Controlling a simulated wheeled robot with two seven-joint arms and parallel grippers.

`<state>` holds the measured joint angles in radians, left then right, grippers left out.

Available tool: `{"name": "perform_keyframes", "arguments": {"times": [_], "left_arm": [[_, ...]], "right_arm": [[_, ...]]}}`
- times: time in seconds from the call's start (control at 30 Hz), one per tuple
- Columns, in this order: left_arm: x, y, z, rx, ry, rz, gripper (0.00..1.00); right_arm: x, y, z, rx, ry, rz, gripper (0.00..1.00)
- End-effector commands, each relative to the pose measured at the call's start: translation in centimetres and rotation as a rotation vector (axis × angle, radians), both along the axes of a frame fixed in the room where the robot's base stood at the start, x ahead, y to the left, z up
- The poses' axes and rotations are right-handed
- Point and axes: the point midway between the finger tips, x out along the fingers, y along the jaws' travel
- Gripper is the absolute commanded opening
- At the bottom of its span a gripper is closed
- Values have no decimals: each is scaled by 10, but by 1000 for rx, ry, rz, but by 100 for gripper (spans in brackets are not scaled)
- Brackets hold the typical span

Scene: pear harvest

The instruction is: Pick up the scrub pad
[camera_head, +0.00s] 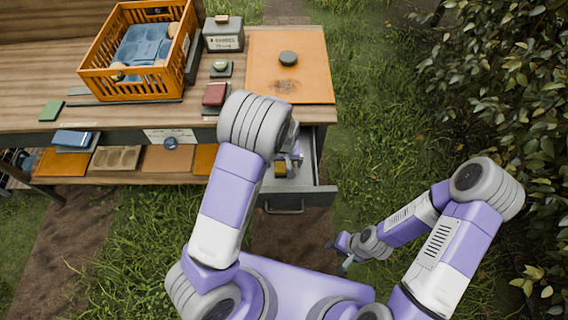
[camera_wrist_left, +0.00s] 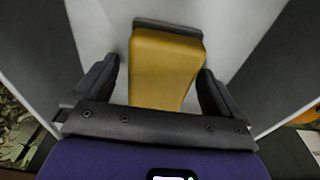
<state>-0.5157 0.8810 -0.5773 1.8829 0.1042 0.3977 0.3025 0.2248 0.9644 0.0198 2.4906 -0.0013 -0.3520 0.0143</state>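A yellow block with a dark grey layer along its far edge, seemingly the scrub pad (camera_wrist_left: 166,68), lies in the pale-floored open drawer (camera_head: 318,196). A small yellow part of it (camera_head: 280,170) shows in the head view, mostly hidden by my left arm. My left gripper (camera_wrist_left: 158,70) is inside the drawer with its two dark fingers apart, one on each side of the yellow block. A narrow gap shows on the left; on the right the finger is very near, and contact is unclear. My right gripper (camera_head: 339,254) is open and empty over the grass.
The drawer's walls stand close around my left gripper. On the wooden table (camera_head: 50,85) are an orange crate (camera_head: 130,88), a grey labelled box (camera_head: 223,40), a red block (camera_head: 215,94), a green pad (camera_head: 51,111) and an orange mat (camera_head: 310,75) with a dark round object (camera_head: 288,58).

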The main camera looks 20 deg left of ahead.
Motion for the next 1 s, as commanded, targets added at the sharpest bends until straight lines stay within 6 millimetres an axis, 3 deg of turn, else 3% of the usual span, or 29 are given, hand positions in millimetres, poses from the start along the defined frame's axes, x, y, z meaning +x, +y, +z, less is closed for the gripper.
{"name": "perform_keyframes", "arguments": {"times": [0.03, 0.33, 0.67, 1.0], "left_arm": [[0, 0, 0, 0, 0, 0, 89], [0, 0, 0, 0, 0, 0, 43], [1, 0, 11, 0, -3, 0, 42], [1, 0, 78, -1, -3, -1, 42]], "right_arm": [[0, 0, 0, 0, 0, 0, 40], [0, 0, 0, 0, 0, 0, 40], [0, 0, 4, 0, 0, 0, 40], [0, 0, 31, 0, 0, 0, 40]]}}
